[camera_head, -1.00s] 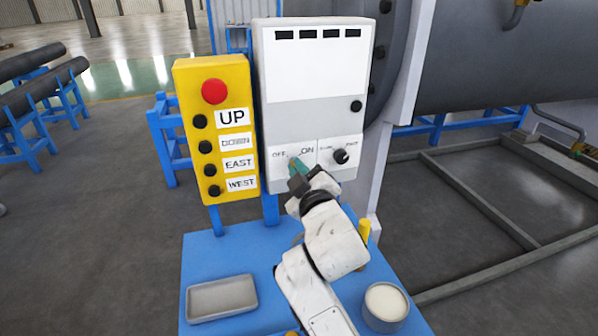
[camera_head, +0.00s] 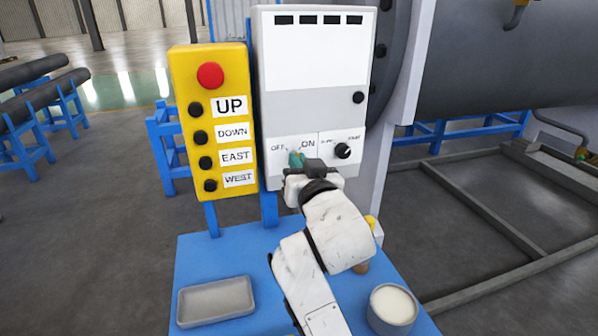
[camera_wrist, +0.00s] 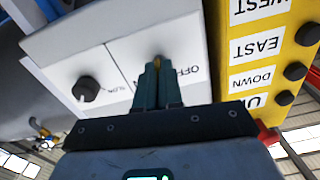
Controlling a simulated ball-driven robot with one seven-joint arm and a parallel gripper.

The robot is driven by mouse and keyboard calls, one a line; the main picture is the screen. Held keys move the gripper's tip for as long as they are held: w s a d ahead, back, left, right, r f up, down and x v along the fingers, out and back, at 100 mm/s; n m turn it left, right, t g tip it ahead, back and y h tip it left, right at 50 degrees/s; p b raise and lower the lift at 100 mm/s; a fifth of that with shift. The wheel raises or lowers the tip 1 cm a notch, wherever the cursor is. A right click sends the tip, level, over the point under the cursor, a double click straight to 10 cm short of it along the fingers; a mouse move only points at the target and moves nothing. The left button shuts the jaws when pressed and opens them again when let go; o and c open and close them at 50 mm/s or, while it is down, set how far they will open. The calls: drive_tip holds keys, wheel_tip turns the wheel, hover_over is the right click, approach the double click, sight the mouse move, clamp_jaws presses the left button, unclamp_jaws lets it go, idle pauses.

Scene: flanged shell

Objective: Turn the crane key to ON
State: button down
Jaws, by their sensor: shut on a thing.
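The crane key (camera_wrist: 156,61) is a small yellowish piece on the front of the white-grey control box (camera_head: 312,108), mostly hidden between my fingers. The labels OFF and ON stand above it in the head view. My gripper (camera_head: 295,158) has green fingers that are shut on the key at the box's lower left panel. In the wrist view my gripper (camera_wrist: 157,72) reaches straight to the panel, and the picture is upside down. Which way the key points cannot be told.
A yellow pendant box (camera_head: 213,122) with a red button and several black buttons is left of the control box. A black knob (camera_head: 343,151) is right of the key. A grey tray (camera_head: 216,299) and a round container (camera_head: 391,308) stand on the blue table (camera_head: 215,255).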

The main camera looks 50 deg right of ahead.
drive_tip(key=shift+f+m+b, duration=0.1)
drive_tip(key=shift+m+b, duration=1.8)
drive_tip(key=shift+m, duration=1.8)
drive_tip(key=c, duration=1.3)
unclamp_jaws()
drive_tip(key=p+v, duration=0.5)
drive_tip(key=v, duration=0.5)
drive_tip(key=shift+s+a, duration=0.25)
drive_tip(key=shift+s, duration=0.05)
